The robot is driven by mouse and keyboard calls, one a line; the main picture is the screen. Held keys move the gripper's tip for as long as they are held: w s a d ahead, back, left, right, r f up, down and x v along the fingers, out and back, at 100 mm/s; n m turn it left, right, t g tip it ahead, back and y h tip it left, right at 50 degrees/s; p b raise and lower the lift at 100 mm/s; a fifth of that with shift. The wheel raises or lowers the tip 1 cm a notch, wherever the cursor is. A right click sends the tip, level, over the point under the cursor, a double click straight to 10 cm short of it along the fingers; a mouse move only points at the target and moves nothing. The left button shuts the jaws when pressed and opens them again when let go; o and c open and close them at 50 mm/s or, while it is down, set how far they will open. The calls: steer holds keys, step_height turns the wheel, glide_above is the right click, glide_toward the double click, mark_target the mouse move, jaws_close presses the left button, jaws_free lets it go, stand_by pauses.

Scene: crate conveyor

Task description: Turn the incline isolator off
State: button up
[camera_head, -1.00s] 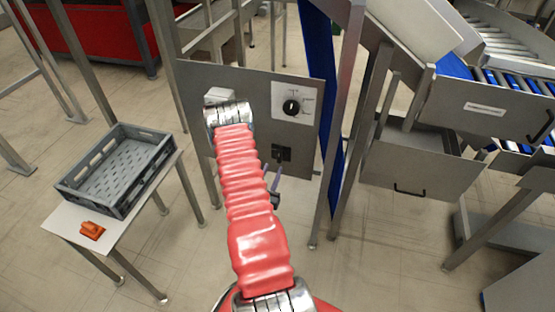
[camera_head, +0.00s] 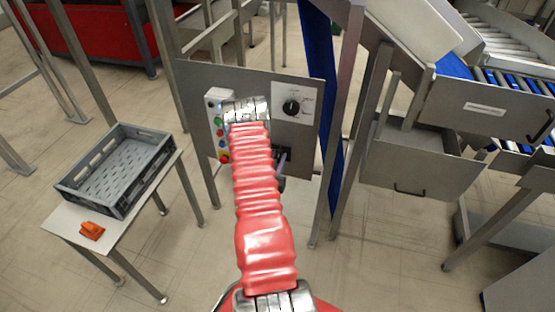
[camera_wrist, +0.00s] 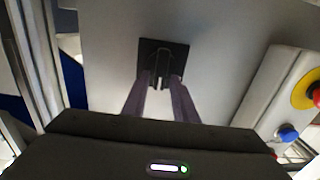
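A grey upright panel (camera_head: 250,84) carries a black rotary knob (camera_head: 291,106) on a white plate and, below it, a black square switch plate (camera_wrist: 180,48) with a small upright lever (camera_wrist: 161,66). I cannot read which control is the incline isolator. My gripper (camera_wrist: 160,82) is in front of the black plate, its two dark fingers apart on either side of the lever. A gap shows between them, and I cannot tell whether either touches the lever. In the head view my gripper (camera_head: 282,158) and arm hide most of this switch.
A button box (camera_head: 216,124) with coloured buttons is left of the knob; its yellow-ringed red stop button (camera_wrist: 312,92) is near my gripper in the wrist view. A grey crate (camera_head: 150,172) and an orange object (camera_head: 91,231) sit on a side table (camera_head: 68,218).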

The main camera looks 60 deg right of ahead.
jaws_close()
steer(key=shift+w+n, duration=0.1)
steer(key=shift+n, duration=0.3)
steer(key=shift+w+a+f+n, duration=0.1)
steer(key=shift+w+f+n, duration=0.2)
steer(key=shift+n, duration=2.55)
steer(key=shift+w+a+f+n, duration=0.1)
steer(key=shift+w+f+n, duration=0.15)
steer(key=shift+n, duration=2.65)
steer(key=shift+w+a+f+n, duration=0.1)
steer(key=shift+w+f+n, duration=0.2)
steer(key=shift+n, duration=2.55)
